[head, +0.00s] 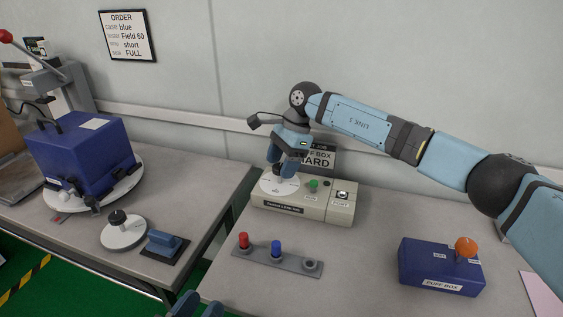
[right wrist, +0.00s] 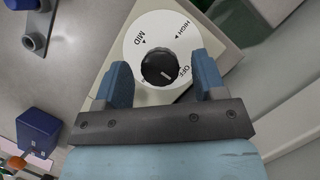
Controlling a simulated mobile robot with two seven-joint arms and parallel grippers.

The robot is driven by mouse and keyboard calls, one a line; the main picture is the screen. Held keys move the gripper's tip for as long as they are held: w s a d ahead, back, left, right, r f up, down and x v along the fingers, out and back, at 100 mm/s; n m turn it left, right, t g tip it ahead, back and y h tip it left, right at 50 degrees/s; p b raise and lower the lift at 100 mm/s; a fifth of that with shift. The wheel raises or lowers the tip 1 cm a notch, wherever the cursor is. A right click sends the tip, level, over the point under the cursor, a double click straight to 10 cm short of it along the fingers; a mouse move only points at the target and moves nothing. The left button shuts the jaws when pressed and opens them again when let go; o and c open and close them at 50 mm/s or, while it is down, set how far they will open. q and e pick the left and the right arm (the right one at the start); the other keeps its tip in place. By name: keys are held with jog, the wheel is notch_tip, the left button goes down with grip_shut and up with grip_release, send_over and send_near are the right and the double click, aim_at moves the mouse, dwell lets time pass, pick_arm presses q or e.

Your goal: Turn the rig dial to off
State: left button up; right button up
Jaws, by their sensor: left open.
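The rig (head: 305,203) is a beige box on the right table with a white dial plate (head: 279,184) at its left end. In the right wrist view the dial plate (right wrist: 150,28) reads MID, HIGH and OFF around a black knob (right wrist: 161,68). A short pale mark on the knob points towards the lower right, on the OFF side. My right gripper (right wrist: 163,78) is open, one finger on each side of the knob, with small gaps visible. In the head view the right gripper (head: 285,160) is over the dial. My left gripper (head: 196,306) is partly in view at the bottom edge, open, away from the rig.
A rack (head: 277,262) with red and blue plugs lies before the rig. A blue puff box (head: 441,272) with an orange knob is to its right. The left table holds a blue case (head: 82,158), a white disc (head: 123,234) and a blue block (head: 164,241). A gap separates the tables.

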jog(key=shift+w+d+r, duration=0.1)
jog(key=shift+r, duration=0.25)
pick_arm(q)
jog(key=f+g+p, duration=0.1)
jog(key=a+f+y+p, duration=0.1)
jog(key=f, duration=0.1)
jog(key=a+f+g+y, duration=0.1)
jog(key=f, duration=0.1)
jog(key=shift+s+f+g+p, duration=0.1)
jog(key=shift+s+g+p, duration=0.2)
jog(key=shift+p, duration=0.1)
pick_arm(e)
jog(key=v, duration=1.3)
